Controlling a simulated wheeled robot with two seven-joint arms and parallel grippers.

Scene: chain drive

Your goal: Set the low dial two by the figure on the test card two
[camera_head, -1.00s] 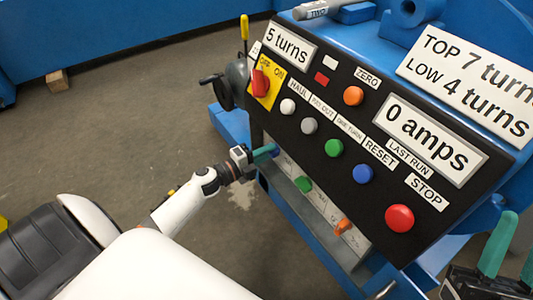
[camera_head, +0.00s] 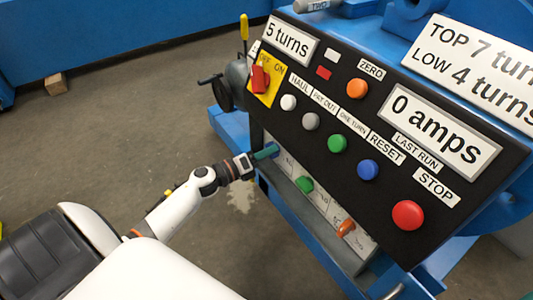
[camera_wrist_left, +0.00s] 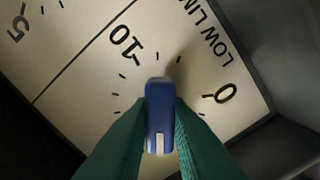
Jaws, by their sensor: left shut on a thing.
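My left gripper (camera_head: 266,152) reaches the lower sloping panel under the console. In the left wrist view its green fingers (camera_wrist_left: 160,130) are shut on a blue knob (camera_wrist_left: 160,112) with a white mark at its lower end. A large white card (camera_head: 470,75) at the upper right reads "TOP 7 turns, LOW 4 turns", cut off at the edge. Only a green tip of my right gripper (camera_head: 527,297) shows at the bottom right corner.
A green knob (camera_head: 304,184) and an orange knob (camera_head: 346,227) sit along the same lower panel. The black console (camera_head: 310,100) above carries several buttons, a red switch (camera_head: 260,78), a "5 turns" display (camera_head: 289,40) and a "0 amps" display (camera_head: 441,130).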

